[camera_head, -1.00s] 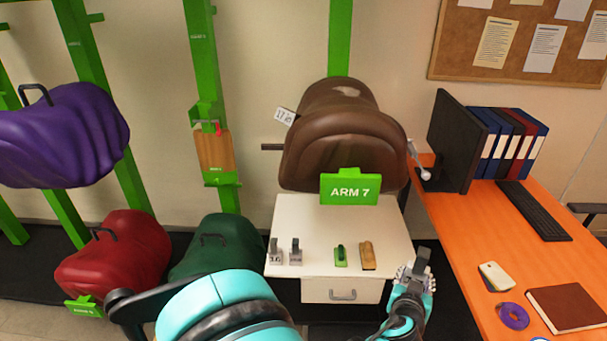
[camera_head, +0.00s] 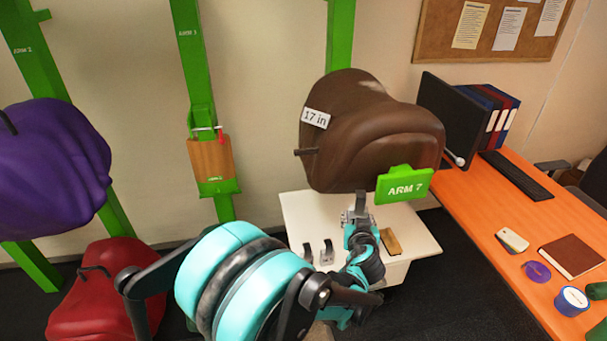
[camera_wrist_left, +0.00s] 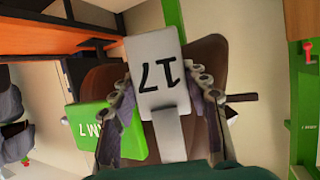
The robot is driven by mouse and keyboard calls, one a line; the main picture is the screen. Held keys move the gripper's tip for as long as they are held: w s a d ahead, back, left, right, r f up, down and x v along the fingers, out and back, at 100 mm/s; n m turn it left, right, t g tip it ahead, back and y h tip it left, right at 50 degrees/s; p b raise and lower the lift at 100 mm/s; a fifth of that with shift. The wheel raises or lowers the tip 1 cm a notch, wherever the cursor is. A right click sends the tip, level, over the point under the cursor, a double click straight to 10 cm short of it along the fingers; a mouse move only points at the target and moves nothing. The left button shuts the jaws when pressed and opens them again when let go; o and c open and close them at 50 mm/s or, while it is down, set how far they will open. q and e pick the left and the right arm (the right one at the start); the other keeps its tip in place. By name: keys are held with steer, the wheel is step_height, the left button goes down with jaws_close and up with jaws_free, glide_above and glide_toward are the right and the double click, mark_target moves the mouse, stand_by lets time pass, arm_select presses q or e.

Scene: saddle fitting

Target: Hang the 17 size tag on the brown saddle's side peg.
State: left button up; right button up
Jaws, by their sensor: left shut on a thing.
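The brown saddle (camera_head: 375,130) sits on its green stand above the white cabinet. Its dark side peg (camera_head: 306,151) sticks out to the left and also shows in the left wrist view (camera_wrist_left: 241,97). A "17 in" label (camera_head: 316,118) is on the saddle's upper left. My left gripper (camera_head: 359,208) is in front of the saddle's lower part, below and right of the peg. It is shut on the light grey 17 size tag (camera_wrist_left: 156,80), whose number looks upside down in the left wrist view. The tag is apart from the peg. My right gripper is not in view.
A green ARM 7 sign (camera_head: 402,186) is just right of my left gripper. Two small grey tags (camera_head: 308,252) (camera_head: 327,250) and a wooden-backed item (camera_head: 391,242) are on the white cabinet top (camera_head: 425,240). An orange desk (camera_head: 530,215) stands to the right.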

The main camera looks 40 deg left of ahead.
arm_select(q)
steer(key=a+r+n+g+y+p, duration=0.1)
steer(key=a+r+n+y+p, duration=0.1)
steer(key=a, duration=0.7)
steer(key=a+r+n+g+y+p, duration=0.1)
steer(key=a+r+n+g+p, duration=0.1)
steer(key=a, duration=0.7)
steer(key=w+a+f, duration=0.1)
steer(key=w+a, duration=0.5)
steer(key=shift+a+f+b, duration=0.2)
steer(key=shift+b, duration=0.2)
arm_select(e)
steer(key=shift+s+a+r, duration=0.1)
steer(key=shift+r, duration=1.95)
arm_select(q)
steer(key=shift+w, duration=0.1)
steer(key=o, duration=1.2)
steer(key=shift+o, duration=0.2)
